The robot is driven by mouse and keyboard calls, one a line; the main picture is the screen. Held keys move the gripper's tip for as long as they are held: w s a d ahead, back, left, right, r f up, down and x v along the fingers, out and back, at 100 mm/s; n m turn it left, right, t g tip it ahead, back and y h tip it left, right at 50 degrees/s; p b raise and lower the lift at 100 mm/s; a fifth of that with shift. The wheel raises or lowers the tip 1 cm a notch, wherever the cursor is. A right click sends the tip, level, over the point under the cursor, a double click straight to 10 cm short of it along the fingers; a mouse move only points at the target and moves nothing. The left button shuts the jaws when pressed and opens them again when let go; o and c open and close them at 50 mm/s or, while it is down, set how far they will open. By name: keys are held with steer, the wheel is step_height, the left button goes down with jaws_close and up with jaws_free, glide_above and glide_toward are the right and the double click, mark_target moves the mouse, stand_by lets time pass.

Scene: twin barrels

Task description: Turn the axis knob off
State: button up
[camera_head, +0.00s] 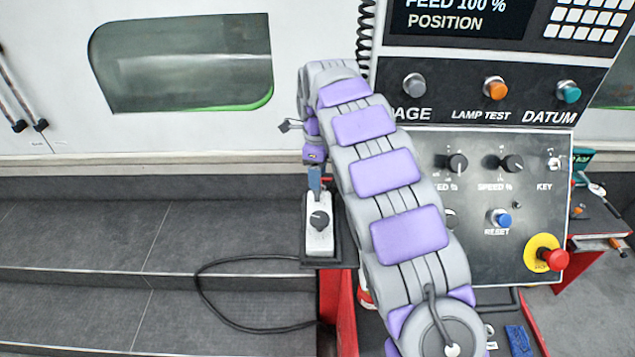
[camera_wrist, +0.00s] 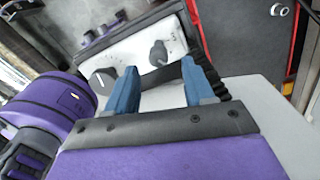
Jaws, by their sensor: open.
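A pale handheld control box (camera_head: 319,240) sits on a dark holder in the head view, with a dark round knob (camera_head: 320,219) on its face. In the wrist view the pale box face (camera_wrist: 172,28) carries a larger grey knob (camera_wrist: 103,80) and a smaller dark knob (camera_wrist: 158,53). I cannot read which one is the axis knob. My gripper (camera_wrist: 160,70) is open, its blue fingers apart, with the smaller knob showing just beyond the gap. The larger knob is left of the left finger. In the head view my gripper (camera_head: 314,178) is at the top of the box, partly hidden.
A control panel (camera_head: 480,180) with several knobs, a blue reset button (camera_head: 502,218) and a red emergency stop (camera_head: 555,259) stands right of my arm. A black cable (camera_head: 215,305) loops left of the box. Grey steps (camera_head: 90,235) fill the left side, clear of objects.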

mark_target(317, 193)
step_height(317, 193, down, 3)
steer(key=shift+a+f, duration=0.3)
steer(key=shift+f, duration=0.2)
steer(key=shift+d, duration=0.2)
steer(key=c, duration=0.3)
jaws_close()
